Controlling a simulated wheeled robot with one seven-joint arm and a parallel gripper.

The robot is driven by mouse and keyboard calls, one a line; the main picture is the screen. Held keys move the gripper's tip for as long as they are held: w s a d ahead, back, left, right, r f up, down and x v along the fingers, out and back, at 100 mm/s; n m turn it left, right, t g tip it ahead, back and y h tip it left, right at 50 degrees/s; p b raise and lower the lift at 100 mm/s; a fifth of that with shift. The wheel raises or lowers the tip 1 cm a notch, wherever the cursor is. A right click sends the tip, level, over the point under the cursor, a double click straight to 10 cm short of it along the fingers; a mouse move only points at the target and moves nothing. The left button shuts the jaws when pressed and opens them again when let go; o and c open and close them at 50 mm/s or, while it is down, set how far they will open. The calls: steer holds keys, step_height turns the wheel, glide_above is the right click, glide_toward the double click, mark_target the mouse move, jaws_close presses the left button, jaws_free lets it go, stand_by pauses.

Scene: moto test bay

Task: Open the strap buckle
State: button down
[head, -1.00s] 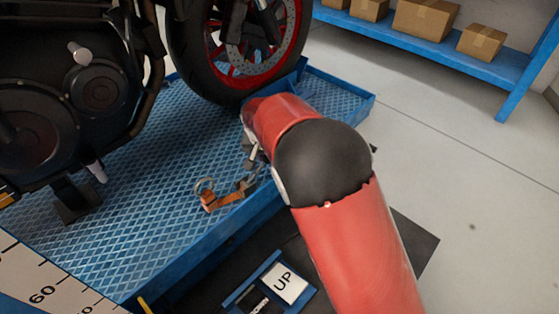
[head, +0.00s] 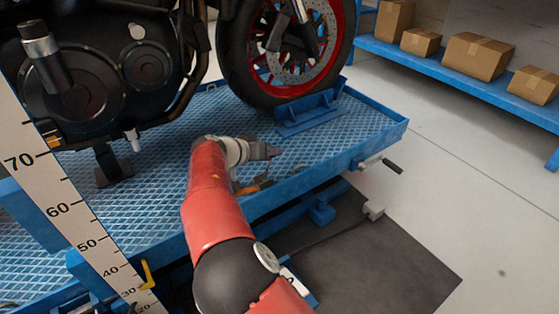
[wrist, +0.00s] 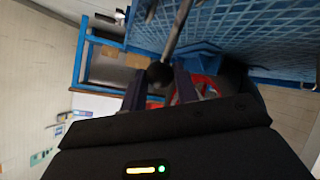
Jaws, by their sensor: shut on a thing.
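The orange strap (head: 256,186) lies on the blue lift platform, partly hidden behind my arm. The strap buckle is mostly hidden there, so I cannot tell its state. My gripper (head: 272,152) is above the platform, just beyond the strap, pointing right. In the wrist view, my gripper (wrist: 160,78) has its two dark fingers on either side of a black ball knob (wrist: 159,73), shut on it. A thin metal rod (wrist: 178,32) runs from the knob towards the top of the picture. I cannot see whether the rod joins the buckle.
The blue lift platform (head: 345,153) carries a motorcycle, its red-rimmed wheel (head: 290,45) in a blue chock (head: 308,114). A height scale (head: 58,208) stands at the left. A crank handle (head: 382,164) sticks out at the platform's right. Shelved boxes (head: 477,56) stand behind open floor.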

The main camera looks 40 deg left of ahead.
steer(key=shift+s+a+t, duration=0.1)
steer(key=shift+s+t, duration=0.1)
steer(key=shift+t, duration=0.1)
stand_by(0.4)
steer(key=c, duration=1.3)
jaws_free()
steer(key=shift+c, duration=0.2)
steer(key=v, duration=0.7)
steer(key=shift+s+r, duration=0.15)
steer(key=shift+s, duration=0.25)
steer(key=shift+a, duration=0.1)
steer(key=shift+c, duration=0.5)
